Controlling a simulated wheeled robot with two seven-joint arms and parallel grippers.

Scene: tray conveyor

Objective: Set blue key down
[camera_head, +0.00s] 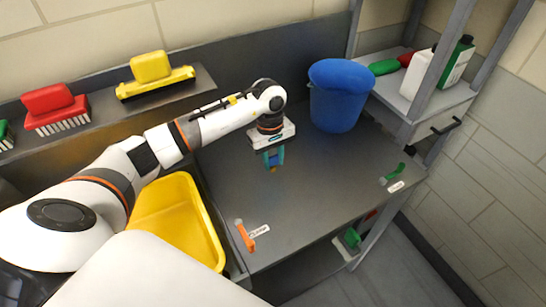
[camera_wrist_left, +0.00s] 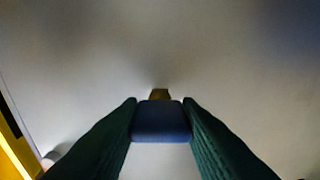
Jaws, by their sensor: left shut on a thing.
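My left gripper (camera_head: 273,158) is above the dark grey worktop (camera_head: 320,185), in front of the blue bucket and to its left. It points down and is shut on the blue key. In the left wrist view, the key's blue body (camera_wrist_left: 160,122) sits between the two dark fingertips, and a brass-coloured end (camera_wrist_left: 160,94) sticks out beyond it. In the head view the key is small and mostly covered by the fingers. I cannot tell whether its lower end touches the worktop. My right gripper is not in view.
An orange key-like item (camera_head: 246,237) and a green one (camera_head: 397,172) lie near the worktop's edges beside white labels. A blue bucket (camera_head: 336,100) stands at the back. A yellow tub (camera_head: 205,222) is at the left. The middle of the worktop is clear.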

